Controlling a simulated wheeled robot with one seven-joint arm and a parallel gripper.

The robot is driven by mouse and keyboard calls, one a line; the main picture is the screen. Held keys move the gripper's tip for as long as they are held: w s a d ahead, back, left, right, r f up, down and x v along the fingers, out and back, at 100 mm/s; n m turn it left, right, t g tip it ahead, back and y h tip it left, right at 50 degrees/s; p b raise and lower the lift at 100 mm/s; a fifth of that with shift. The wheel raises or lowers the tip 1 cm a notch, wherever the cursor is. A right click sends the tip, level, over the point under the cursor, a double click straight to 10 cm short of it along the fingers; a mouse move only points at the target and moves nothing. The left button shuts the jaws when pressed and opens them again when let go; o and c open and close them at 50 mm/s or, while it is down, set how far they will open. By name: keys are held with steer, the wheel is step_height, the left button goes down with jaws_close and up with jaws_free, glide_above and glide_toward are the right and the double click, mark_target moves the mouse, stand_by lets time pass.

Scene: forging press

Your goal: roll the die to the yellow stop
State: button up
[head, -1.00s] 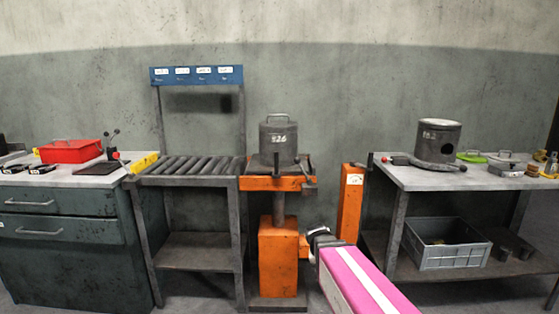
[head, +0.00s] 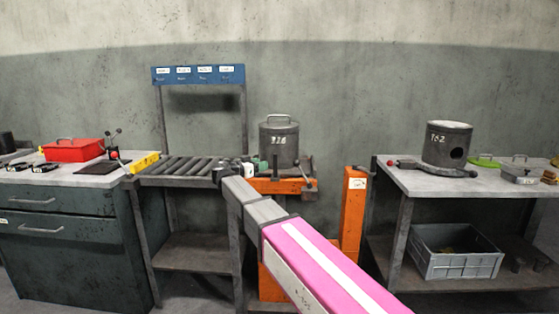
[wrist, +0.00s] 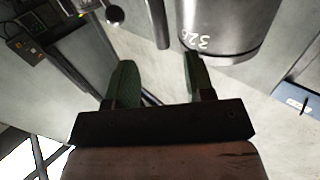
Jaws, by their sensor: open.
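The die, a dark grey cylinder marked 326 with a handle on its lid (head: 279,143), stands upright on the orange lift table (head: 290,186). The roller bed (head: 180,168) lies to its left, with the yellow stop (head: 145,162) at the bed's far left end. My gripper (head: 260,167) is at roller height, near the die's lower left side, and hides part of the lift table and roller end. In the wrist view my green fingers (wrist: 157,68) are apart with nothing held between them. The die (wrist: 222,30) shows beyond the right finger; I cannot tell whether they touch.
A second cylinder marked 162 (head: 446,145) stands on the right bench (head: 400,177). An orange post (head: 353,215) stands between lift and bench. A blue label board (head: 198,74) rises behind the rollers. The rollers look clear.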

glide_above(278, 176)
steer(key=shift+w+d, duration=0.1)
stand_by(0.4)
jaws_close()
